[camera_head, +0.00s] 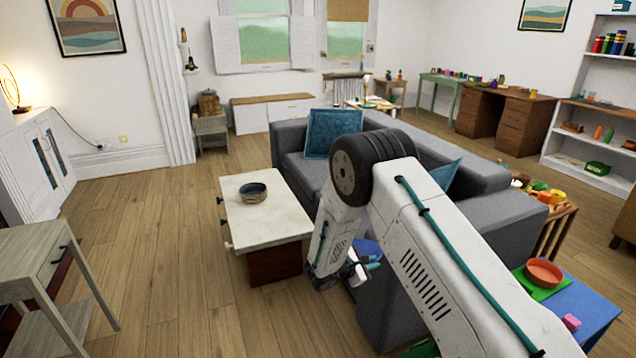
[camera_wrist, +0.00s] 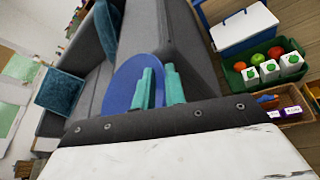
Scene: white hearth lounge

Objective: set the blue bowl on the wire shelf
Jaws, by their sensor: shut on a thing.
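The blue bowl (camera_wrist: 131,84) is held between the teal fingers of my gripper (camera_wrist: 162,84) in the wrist view. It is seen as a tilted blue disc, partly covered by the fingers. In the head view the bowl (camera_head: 370,247) shows only as a small blue patch beside my gripper (camera_head: 366,266), in front of the grey sofa and to the right of the coffee table. My arm hides part of the area there. I cannot make out a wire shelf for certain in either view.
A pale-topped coffee table (camera_head: 283,222) bears another bowl, patterned with a dark blue inside (camera_head: 253,190). The grey sofa (camera_head: 292,140) is close to my gripper. A green crate of fruit and cartons (camera_wrist: 243,92) and a blue-white cooler (camera_wrist: 244,27) stand beyond it.

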